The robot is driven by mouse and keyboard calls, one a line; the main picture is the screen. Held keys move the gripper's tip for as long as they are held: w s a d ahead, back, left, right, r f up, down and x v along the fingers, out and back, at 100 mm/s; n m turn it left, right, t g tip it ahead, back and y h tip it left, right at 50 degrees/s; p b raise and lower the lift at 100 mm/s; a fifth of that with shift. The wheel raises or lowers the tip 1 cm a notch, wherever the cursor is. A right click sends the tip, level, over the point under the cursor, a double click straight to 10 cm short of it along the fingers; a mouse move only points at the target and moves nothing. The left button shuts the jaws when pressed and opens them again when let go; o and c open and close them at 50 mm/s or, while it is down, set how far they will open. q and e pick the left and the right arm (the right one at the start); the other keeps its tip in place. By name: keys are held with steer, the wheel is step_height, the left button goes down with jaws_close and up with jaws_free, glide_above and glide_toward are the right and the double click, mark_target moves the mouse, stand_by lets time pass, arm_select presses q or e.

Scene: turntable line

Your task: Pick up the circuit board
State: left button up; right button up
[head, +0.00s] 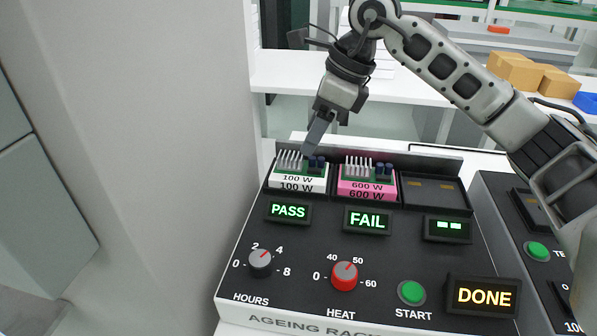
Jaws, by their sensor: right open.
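An ageing rack (330,245) with a dark sloped panel stands in front of me. Its left slot holds a circuit board (290,162) with a white label reading 100 W, above a display reading PASS. Its middle slot holds another circuit board (357,168) with a pink label reading 600 W, above a display reading FAIL. The right slot (432,191) is empty, and its display shows two dashes. My right gripper (314,146) points down just above and behind the right end of the 100 W board; it is open and appears empty. My left gripper is not in view.
The panel has a HOURS knob (260,262), a red HEAT knob (344,275), a green START button (411,292) and a lit DONE sign (484,297). A second machine (520,235) stands at right. Boxes (520,72) sit on a white shelf behind. A pale wall is at left.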

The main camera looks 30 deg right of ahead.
mark_target(300, 156)
steer(key=x, duration=0.5)
steer(key=shift+w+d+f, duration=0.1)
steer(key=shift+w+f, duration=0.2)
steer(key=shift+w, duration=0.05)
jaws_close()
steer(key=shift+r, duration=0.1)
